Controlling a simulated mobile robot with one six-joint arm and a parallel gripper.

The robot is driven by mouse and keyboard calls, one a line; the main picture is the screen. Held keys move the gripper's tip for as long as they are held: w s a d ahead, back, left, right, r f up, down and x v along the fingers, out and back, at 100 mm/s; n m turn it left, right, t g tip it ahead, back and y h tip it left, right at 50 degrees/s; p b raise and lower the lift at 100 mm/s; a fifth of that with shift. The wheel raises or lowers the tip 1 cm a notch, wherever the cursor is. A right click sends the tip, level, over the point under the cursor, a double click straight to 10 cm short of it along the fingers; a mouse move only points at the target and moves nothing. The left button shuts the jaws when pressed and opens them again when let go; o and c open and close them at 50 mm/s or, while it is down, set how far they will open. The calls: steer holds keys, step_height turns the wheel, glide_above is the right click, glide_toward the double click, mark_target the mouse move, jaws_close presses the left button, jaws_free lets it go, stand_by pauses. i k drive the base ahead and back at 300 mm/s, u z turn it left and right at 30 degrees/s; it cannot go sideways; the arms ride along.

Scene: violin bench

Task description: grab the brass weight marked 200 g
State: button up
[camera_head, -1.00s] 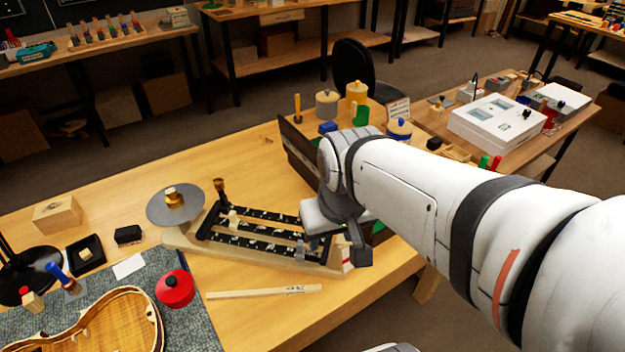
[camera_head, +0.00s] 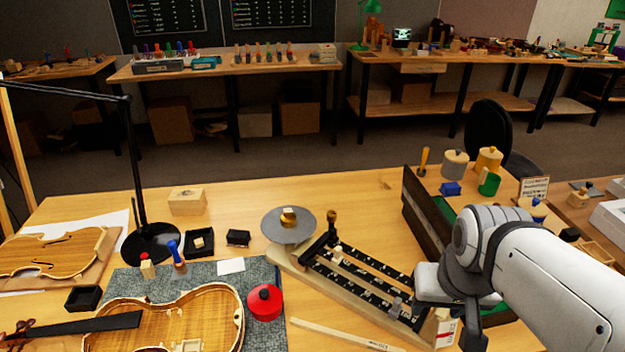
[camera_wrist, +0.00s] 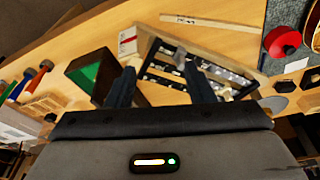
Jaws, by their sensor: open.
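A brass-coloured weight (camera_head: 288,217) sits on the round grey pan (camera_head: 273,228) at the left end of a balance scale. Its marking is too small to read. The scale's dark beams with pale marks (camera_head: 350,284) run down to the right from the pan. My gripper (camera_wrist: 162,88) is open and empty in the wrist view, its two dark fingers pointing toward the scale (camera_wrist: 150,45). In the head view it is near the scale's right end, well away from the weight, with its fingers mostly hidden.
A red round tin (camera_head: 265,302) and a violin body (camera_head: 190,310) lie in front of the pan. A black lamp (camera_head: 150,243) and a wooden block (camera_head: 187,201) stand left. A dark-walled, green-lined box (camera_head: 425,215) stands right of the scale. The table behind the pan is clear.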

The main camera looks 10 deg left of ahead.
mark_target(288, 220)
steer(key=k, duration=0.55)
steer(key=z, duration=1.05)
steer(key=k, duration=1)
steer(key=u, duration=0.95)
steer(key=i, duration=1.5)
steer(key=u, duration=0.05)
